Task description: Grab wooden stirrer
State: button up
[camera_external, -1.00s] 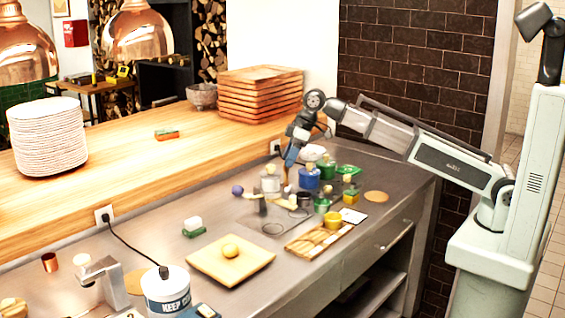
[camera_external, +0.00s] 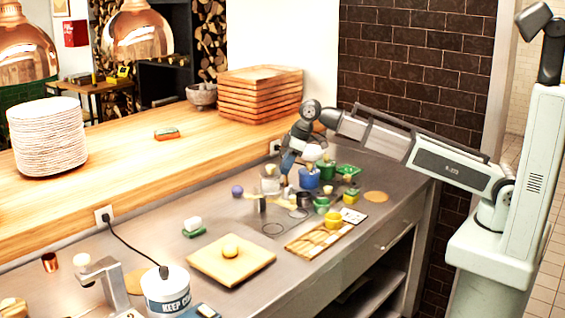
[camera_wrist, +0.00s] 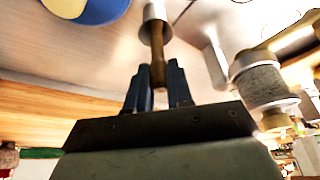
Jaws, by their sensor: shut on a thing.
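My gripper (camera_external: 286,178) is low over the back part of the metal counter, among small pots and cups. In the wrist view my gripper (camera_wrist: 156,78) has its two dark fingers closed on a brown wooden stick, which looks like the wooden stirrer (camera_wrist: 158,52). The stirrer points away from the fingers, and its far end meets a pale cylinder (camera_wrist: 153,13). I cannot tell whether it is inside or only behind that cylinder. In the external view the stirrer is too small to make out clearly.
A dark upright cylinder (camera_external: 262,204) is to the left. A wooden board (camera_external: 318,240) and a square plate (camera_external: 205,262) lie nearer, with bare counter between them.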

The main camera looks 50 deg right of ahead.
grip_shut()
jog(key=shift+r, duration=0.1)
